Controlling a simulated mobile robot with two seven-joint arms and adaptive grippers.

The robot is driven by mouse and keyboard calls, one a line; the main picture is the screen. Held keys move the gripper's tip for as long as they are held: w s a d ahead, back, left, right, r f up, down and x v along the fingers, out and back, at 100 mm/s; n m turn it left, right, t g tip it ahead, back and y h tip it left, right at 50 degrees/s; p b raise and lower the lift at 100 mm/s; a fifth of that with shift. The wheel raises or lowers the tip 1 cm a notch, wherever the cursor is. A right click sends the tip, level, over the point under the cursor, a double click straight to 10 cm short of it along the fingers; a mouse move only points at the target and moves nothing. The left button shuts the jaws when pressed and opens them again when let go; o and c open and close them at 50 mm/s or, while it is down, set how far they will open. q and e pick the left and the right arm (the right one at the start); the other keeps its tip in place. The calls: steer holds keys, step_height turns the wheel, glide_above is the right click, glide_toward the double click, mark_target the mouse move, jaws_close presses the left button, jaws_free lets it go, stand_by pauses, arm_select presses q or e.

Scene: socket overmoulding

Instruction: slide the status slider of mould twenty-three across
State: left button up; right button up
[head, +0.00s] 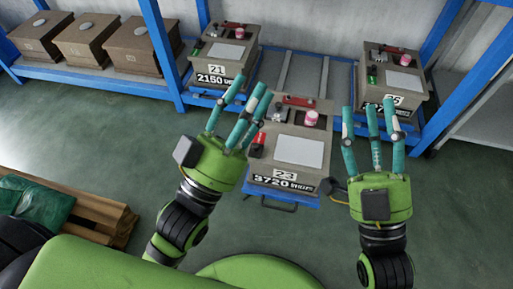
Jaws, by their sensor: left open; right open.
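Mould twenty-three (312,128) is a grey-brown block with a plate reading 23 and 3720 on its front. It sits on a blue pulled-out tray (285,199) between my two grippers. Its status slider (257,139) is at the left of its top, with red showing beside a dark part. My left gripper (242,98) is open, its fingers pointing up the picture just left of the slider and partly covering the mould's left edge. My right gripper (369,109) is open and empty, to the right of the mould. I cannot tell whether any finger touches the mould.
Mould 21 (222,52) and another mould (398,60) stand on the blue rack behind, both showing green at the left. Several brown boxes (133,47) stand on a rack at the upper left. A wooden pallet (100,212) lies at lower left. Green floor between is clear.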

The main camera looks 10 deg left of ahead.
mark_target(256, 145)
arm_select(q)
steer(key=shift+o, duration=0.3)
